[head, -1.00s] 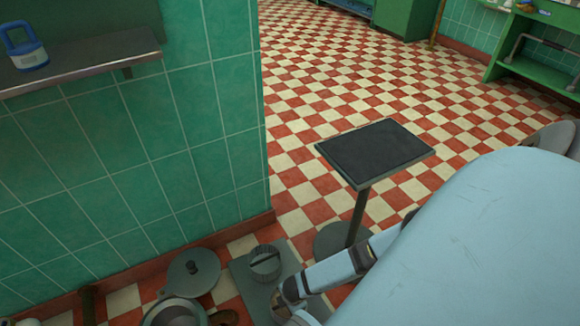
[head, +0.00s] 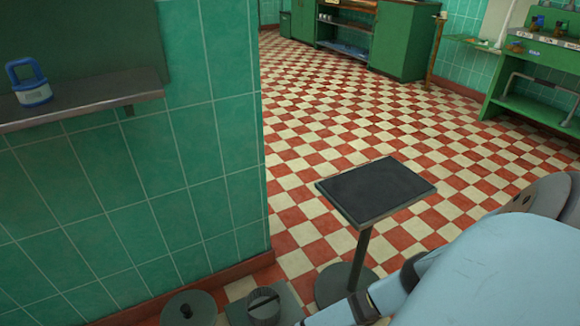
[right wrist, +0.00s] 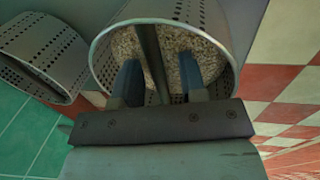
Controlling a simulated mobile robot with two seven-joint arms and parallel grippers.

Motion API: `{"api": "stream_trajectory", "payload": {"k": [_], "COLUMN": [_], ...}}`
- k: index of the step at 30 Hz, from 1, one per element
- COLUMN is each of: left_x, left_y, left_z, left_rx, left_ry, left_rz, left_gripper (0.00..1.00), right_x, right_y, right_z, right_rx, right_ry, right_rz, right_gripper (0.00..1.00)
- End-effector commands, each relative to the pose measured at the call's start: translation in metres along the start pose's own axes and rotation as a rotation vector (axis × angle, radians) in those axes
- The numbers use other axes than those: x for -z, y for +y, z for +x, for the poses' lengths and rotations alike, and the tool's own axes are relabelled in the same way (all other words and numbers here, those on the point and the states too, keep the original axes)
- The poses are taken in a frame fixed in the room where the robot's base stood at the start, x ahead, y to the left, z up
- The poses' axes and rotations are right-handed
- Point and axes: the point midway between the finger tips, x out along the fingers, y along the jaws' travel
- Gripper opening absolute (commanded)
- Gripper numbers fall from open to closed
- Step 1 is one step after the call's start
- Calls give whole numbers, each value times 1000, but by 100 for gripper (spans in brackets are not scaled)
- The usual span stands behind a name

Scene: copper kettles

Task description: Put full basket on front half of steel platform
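In the right wrist view, a perforated metal basket (right wrist: 104,52) is filled with pale brown grainy stuff (right wrist: 178,47). A dark bar (right wrist: 150,55), seemingly its handle, crosses its mouth. My right gripper (right wrist: 160,78) has its two blue fingers apart, one on each side of the bar, with gaps showing, so it looks open. In the head view, a pedestal stand with a flat dark top and metal rim (head: 376,190) stands on the floor; it may be the steel platform. My right gripper and the basket do not show there. My left gripper is not in view.
A second perforated basket (right wrist: 42,50) lies at the left of the wrist view. A green tiled wall (head: 150,190) with a metal shelf (head: 85,105) and blue-handled item (head: 30,85) stands left. Checkered floor beyond is clear.

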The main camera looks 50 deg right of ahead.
Motion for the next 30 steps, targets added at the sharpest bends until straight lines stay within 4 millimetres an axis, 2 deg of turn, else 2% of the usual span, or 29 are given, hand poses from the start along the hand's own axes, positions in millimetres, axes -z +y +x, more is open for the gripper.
{"api": "stream_trajectory", "payload": {"k": [4, 10, 15, 21, 30], "left_x": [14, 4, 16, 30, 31], "left_y": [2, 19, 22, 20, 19], "left_z": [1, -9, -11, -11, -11], "left_rx": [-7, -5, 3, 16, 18], "left_ry": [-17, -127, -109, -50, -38], "left_rz": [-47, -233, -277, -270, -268], "left_gripper": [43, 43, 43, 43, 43], "right_x": [0, 0, 0, 0, 0], "right_y": [1, 1, 1, 0, 0], "right_z": [-26, -71, -101, -118, -120], "right_rx": [1, 1, 0, 1, 0], "right_ry": [1, 1, 1, -1, -1], "right_rz": [0, -1, -1, -1, 0], "right_gripper": [39, 39, 39, 39, 39]}}
